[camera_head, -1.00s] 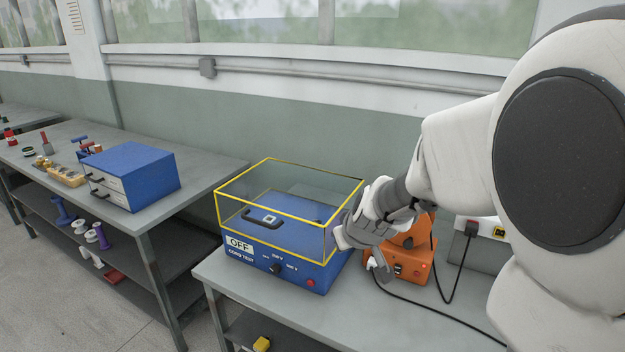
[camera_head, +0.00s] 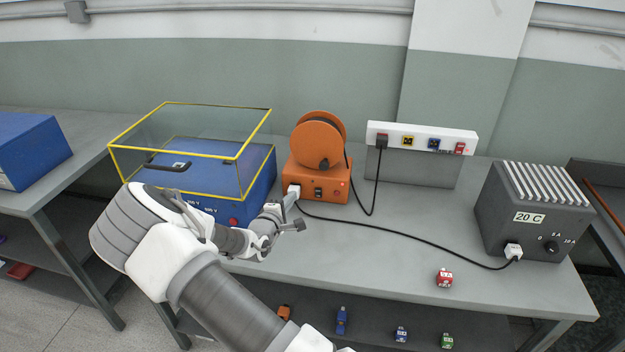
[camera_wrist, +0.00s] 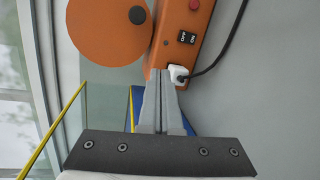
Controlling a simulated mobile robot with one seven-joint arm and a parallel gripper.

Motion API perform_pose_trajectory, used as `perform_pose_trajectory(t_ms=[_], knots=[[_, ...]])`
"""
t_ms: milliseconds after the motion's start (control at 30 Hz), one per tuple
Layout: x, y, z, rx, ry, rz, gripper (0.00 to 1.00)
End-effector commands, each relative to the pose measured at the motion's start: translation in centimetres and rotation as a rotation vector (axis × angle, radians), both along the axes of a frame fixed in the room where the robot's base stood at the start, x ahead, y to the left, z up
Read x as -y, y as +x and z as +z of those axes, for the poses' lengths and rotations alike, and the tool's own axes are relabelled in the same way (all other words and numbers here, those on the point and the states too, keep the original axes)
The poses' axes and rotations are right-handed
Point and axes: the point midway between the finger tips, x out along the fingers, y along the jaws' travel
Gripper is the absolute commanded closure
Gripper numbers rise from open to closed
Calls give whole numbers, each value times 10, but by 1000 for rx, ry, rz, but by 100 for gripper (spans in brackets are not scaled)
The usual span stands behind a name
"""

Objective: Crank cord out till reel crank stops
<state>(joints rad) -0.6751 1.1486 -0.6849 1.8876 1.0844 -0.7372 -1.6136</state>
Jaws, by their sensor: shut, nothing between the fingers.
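The orange cord reel (camera_head: 318,143) stands on the bench, its drum upright on an orange base (camera_head: 317,183) with a switch and a red button. A dark round knob or crank (camera_head: 323,165) sits on the drum's front; it also shows in the wrist view (camera_wrist: 137,15). A white plug (camera_head: 294,190) sits in the base's left front, with the black cord (camera_head: 405,231) running from it. My gripper (camera_head: 298,205) is shut and empty, in front of the base's left corner. In the wrist view its fingers (camera_wrist: 162,80) point at the white plug; I cannot tell if they touch it.
A blue test box (camera_head: 262,178) with a yellow-edged clear guard (camera_head: 187,152) stands left of the reel. A socket strip (camera_head: 421,138) is behind right. A grey load box (camera_head: 535,212) takes the cord's other plug (camera_head: 513,251). A red block (camera_head: 444,277) lies near the front edge.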

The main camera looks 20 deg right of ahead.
Motion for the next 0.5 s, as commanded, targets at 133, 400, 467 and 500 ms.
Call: perform_pose_trajectory(t_ms=[133,400,467,500], knots=[[-1,3,-10,3,-217,28,100],[-2,6,-9,14,-365,42,100],[1,9,-8,14,-366,41,100],[4,13,-8,14,-366,41,100]])
